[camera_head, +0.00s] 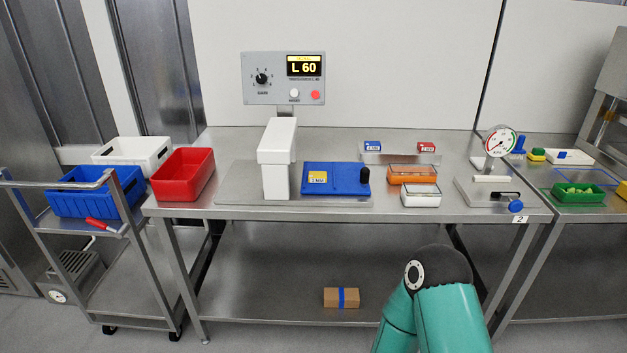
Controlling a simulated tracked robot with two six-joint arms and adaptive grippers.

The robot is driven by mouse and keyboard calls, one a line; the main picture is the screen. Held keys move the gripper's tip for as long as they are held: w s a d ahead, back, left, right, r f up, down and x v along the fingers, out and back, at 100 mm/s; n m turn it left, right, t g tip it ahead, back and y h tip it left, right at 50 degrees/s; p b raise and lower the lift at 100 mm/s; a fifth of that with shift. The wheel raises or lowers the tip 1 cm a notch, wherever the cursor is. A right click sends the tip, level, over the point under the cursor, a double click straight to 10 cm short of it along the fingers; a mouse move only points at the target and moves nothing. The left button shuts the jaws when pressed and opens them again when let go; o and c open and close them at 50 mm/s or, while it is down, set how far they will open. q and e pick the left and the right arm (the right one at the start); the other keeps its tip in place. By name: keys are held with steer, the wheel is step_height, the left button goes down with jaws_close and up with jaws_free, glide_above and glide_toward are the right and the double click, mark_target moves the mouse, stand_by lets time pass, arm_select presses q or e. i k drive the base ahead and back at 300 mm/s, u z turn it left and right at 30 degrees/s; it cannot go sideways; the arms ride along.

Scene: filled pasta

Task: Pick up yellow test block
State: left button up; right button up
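The yellow test block (318,177) is a small yellow piece with a pale printed label. It rests on the left part of a blue plate (345,190) on the steel table, just right of a white upright housing (277,158). A blue labelled block (373,146) and a red labelled block (427,148) sit on a small rack behind it. Neither of my grippers is in view. Only teal links of one of my arms show at the bottom right, in front of the table, apart from the block.
A black knob (364,175) stands on the plate's right end. Orange (412,174) and white (420,195) lidded boxes, then a dial gauge (499,142), stand to the right. A red bin (183,174) is at the left. A control panel (284,78) reads L 60.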

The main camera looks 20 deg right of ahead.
mark_target(314, 176)
steer(key=u, duration=0.25)
steer(key=i, duration=1.05)
steer(key=z, duration=0.5)
